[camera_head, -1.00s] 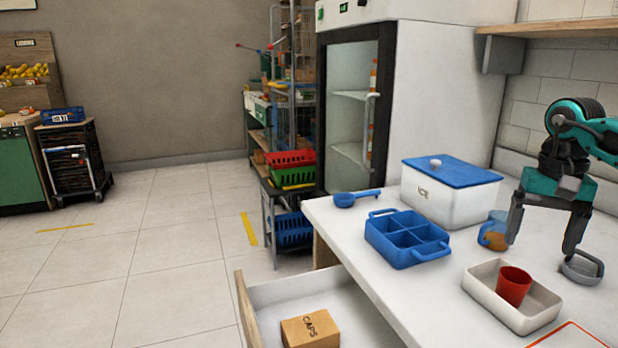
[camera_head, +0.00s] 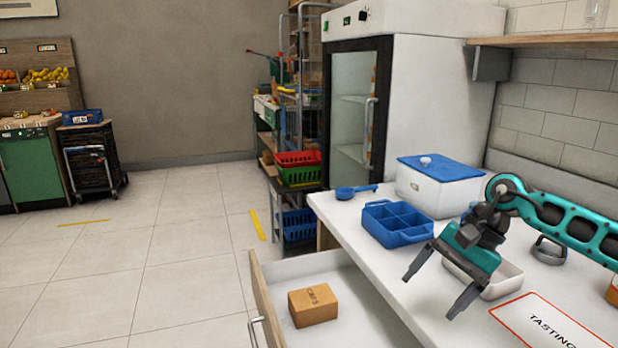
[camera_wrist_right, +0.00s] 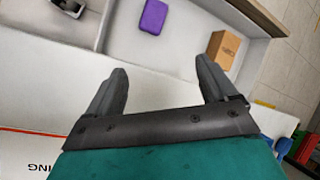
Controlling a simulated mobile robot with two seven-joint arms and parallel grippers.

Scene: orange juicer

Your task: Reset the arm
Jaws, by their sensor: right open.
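My right gripper (camera_head: 429,290) is open and empty, above the counter's front edge beside the open drawer. In the right wrist view its two fingers (camera_wrist_right: 160,88) stand wide apart with nothing between them. My right arm reaches in from the right side of the head view. The gripper covers most of a white tray (camera_head: 508,277), and the red cup seen in it earlier is hidden. My left gripper is not in view.
An open drawer (camera_head: 266,298) holds a CAPS box (camera_head: 313,304); the box (camera_wrist_right: 222,47) and a purple item (camera_wrist_right: 154,17) show in the wrist view. A blue divided caddy (camera_head: 397,225), blue scoop (camera_head: 354,191), ice box (camera_head: 438,186) and tasting mat (camera_head: 550,322) are on the counter.

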